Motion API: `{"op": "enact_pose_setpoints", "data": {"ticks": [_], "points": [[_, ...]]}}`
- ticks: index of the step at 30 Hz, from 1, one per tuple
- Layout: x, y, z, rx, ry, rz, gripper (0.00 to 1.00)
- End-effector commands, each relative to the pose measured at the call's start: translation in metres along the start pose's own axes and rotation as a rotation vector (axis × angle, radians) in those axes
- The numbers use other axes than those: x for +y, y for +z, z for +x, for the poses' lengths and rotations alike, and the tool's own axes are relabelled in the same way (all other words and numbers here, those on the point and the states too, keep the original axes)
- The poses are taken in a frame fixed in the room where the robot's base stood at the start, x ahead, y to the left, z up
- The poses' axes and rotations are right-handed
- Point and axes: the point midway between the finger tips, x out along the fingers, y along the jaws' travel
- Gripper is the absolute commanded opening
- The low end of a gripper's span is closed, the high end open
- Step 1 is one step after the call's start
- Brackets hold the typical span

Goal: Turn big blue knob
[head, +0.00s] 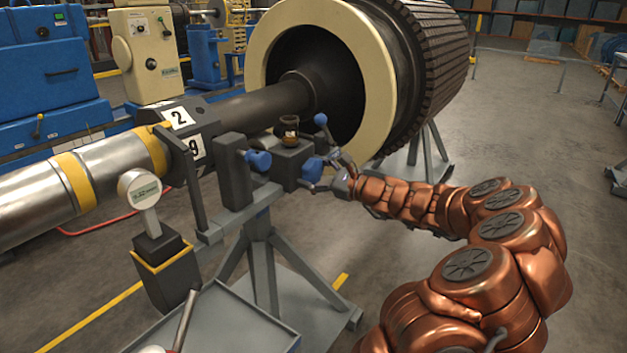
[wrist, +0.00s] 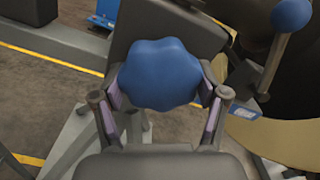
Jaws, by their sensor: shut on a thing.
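The big blue knob (head: 311,169) is lobed and sits on the right side of a dark block (head: 290,160) on the grey stand. It fills the centre of the wrist view (wrist: 160,73). My gripper (head: 324,172) reaches it from the right, with one finger on each side, shut on the knob. In the wrist view, my gripper (wrist: 160,94) has its pads against the knob's left and right edges. The knob hides part of the block behind it.
A blue ball lever (head: 321,119) rises just above my gripper and shows at upper right in the wrist view (wrist: 291,14). A smaller blue knob (head: 258,160) is to the left. The large rotor (head: 350,60) stands behind. Open floor (head: 520,130) lies at right.

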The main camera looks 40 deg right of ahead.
Motion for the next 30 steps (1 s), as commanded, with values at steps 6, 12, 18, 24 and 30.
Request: {"op": "enact_pose_setpoints", "data": {"ticks": [6, 12, 18, 24, 30], "points": [[0.0001, -0.0015, 0.0001, 0.001, 0.0, -0.094, 0.38], [-0.0005, -0.0014, -0.0001, 0.003, 0.0, -0.131, 0.38], [-0.0006, -0.001, 0.0, 0.003, 0.001, -0.137, 0.38], [-0.0005, -0.0008, 0.0, 0.003, 0.001, -0.136, 0.38], [-0.0005, -0.0005, 0.0, 0.002, 0.001, -0.136, 0.92]]}}
